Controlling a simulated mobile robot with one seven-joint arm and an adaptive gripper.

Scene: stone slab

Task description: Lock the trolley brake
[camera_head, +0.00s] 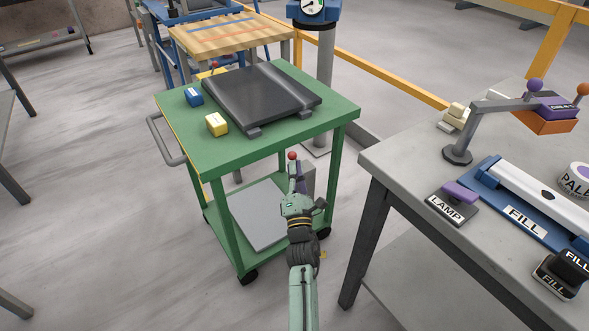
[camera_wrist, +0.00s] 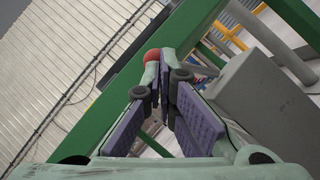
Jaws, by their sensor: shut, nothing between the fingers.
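The green trolley (camera_head: 240,152) stands on the floor left of the grey workbench. A red ball knob (camera_head: 292,155) shows at its near side, just below the top's edge; I take it for the brake lever's knob. My gripper (camera_head: 297,172) is shut and empty, with its fingertips right by the knob. In the wrist view the red knob (camera_wrist: 152,55) shows just beyond and left of the fingertips (camera_wrist: 163,62). I cannot tell whether they touch. Most of the lever's stem is hidden behind my gripper.
A black slab-like object (camera_head: 262,98), a blue block (camera_head: 194,96) and a yellow block (camera_head: 217,124) sit on the trolley. The workbench (camera_head: 395,165) borders the right.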

